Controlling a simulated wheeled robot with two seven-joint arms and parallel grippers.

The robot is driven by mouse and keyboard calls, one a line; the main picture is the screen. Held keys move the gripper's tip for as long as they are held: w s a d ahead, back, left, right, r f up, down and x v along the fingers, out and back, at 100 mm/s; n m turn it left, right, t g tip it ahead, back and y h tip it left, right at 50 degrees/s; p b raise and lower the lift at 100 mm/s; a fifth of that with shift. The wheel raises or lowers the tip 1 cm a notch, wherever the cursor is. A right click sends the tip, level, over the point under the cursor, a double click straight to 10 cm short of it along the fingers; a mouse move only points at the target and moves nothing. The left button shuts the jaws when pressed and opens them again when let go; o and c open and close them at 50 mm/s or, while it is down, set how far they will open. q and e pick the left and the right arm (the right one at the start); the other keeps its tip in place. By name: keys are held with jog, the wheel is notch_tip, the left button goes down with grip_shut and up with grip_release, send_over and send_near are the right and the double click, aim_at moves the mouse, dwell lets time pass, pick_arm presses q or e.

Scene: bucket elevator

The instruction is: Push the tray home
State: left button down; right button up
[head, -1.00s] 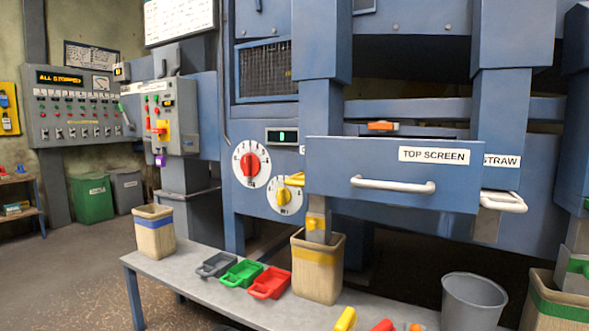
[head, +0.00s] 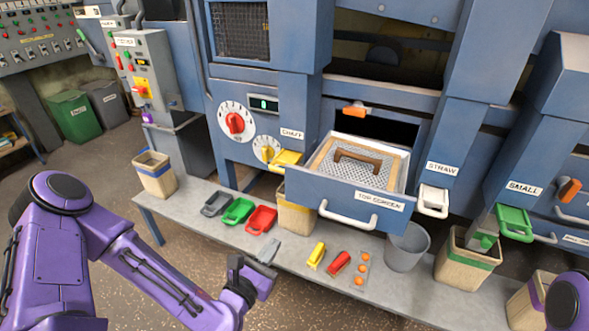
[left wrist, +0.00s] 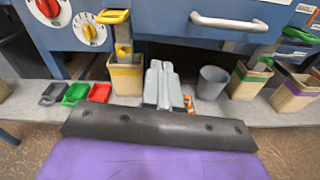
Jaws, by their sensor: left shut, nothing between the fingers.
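The top screen tray (head: 345,197) is a blue drawer standing out from the machine, its front labelled TOP SCREEN. A framed mesh screen (head: 345,173) with a brown handle lies in it. A white bar handle (head: 347,216) is on its front. In the left wrist view the tray's front (left wrist: 190,28) and bar handle (left wrist: 229,22) are at the top. My left gripper (head: 268,250) is shut and empty, apart from the tray, lower and in front of it. Its closed fingers show in the left wrist view (left wrist: 161,82). My right gripper is out of view.
A grey bench (head: 192,208) runs below the tray. It holds small scoops, buckets (head: 154,174) and a grey pail (head: 406,248). An orange catch (head: 354,109) is above the tray opening. A white STRAW spout (head: 433,200) stands close to the tray's right.

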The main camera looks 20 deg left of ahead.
pick_arm(q)
notch_tip(320, 180, up, 4)
jog(key=f+n, duration=0.1)
send_near(299, 191)
jog(key=shift+n+t, duration=0.3)
jog(key=shift+t, duration=0.1)
jog(key=w, duration=0.6)
jog(key=shift+d+f, duration=0.15)
jog(key=shift+d, duration=0.15)
jog(key=shift+w+f, duration=0.15)
jog(key=shift+w, duration=0.3)
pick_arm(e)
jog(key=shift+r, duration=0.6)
pick_arm(q)
jog(key=shift+w+b, duration=0.1)
jog(key=shift+b, duration=0.2)
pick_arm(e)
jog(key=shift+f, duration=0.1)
